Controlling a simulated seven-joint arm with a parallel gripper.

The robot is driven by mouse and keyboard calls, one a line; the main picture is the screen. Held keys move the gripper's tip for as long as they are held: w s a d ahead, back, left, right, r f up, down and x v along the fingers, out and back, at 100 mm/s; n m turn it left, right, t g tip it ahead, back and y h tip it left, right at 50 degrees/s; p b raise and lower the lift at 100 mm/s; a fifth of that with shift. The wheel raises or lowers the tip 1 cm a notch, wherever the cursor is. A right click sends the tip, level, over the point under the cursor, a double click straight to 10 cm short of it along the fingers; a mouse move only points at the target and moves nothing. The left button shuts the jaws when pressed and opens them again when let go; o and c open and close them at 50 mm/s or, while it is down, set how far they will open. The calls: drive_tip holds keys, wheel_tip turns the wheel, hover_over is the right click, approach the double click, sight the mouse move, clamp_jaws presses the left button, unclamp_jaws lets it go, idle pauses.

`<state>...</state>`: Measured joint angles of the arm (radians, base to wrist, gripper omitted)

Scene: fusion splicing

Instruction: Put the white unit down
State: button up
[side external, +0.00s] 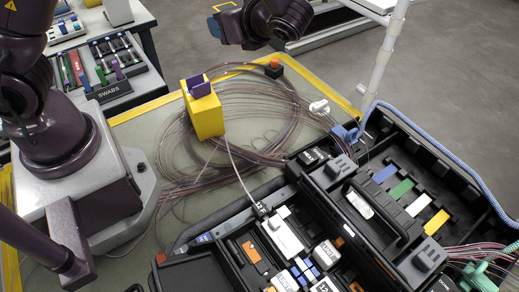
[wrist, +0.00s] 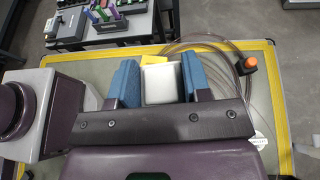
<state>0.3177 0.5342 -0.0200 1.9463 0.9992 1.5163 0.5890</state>
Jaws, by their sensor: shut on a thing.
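The white unit (wrist: 160,84) sits between the two blue-padded fingers of my gripper (wrist: 160,80) in the wrist view. The pads press on its left and right sides. In the side external view my gripper (side external: 222,27) is at the top, raised beyond the far side of the bench; a blue pad shows, and the unit is hidden or too small to make out.
A yellow block (side external: 204,112) with a purple top stands among coiled clear tubing (side external: 255,125) on the bench. An open black case (side external: 335,205) with modules fills the lower right. A swab tray (side external: 112,75) lies upper left. An orange-capped item (side external: 274,68) stands near the bench's corner.

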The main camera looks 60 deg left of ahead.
drive_tip(key=w+d+r+m+t+h, duration=0.1)
drive_tip(key=d+r+m+t+h, duration=0.3)
drive_tip(key=m+t, duration=0.5)
drive_tip(key=m+t+h, duration=0.4)
drive_tip(key=m+t, duration=0.1)
drive_tip(key=m, duration=0.1)
hover_over(261, 150)
wheel_tip(261, 150, down, 24)
drive_tip(key=shift+f, duration=2)
drive_tip(key=shift+f, duration=0.1)
drive_tip(key=o, duration=0.9)
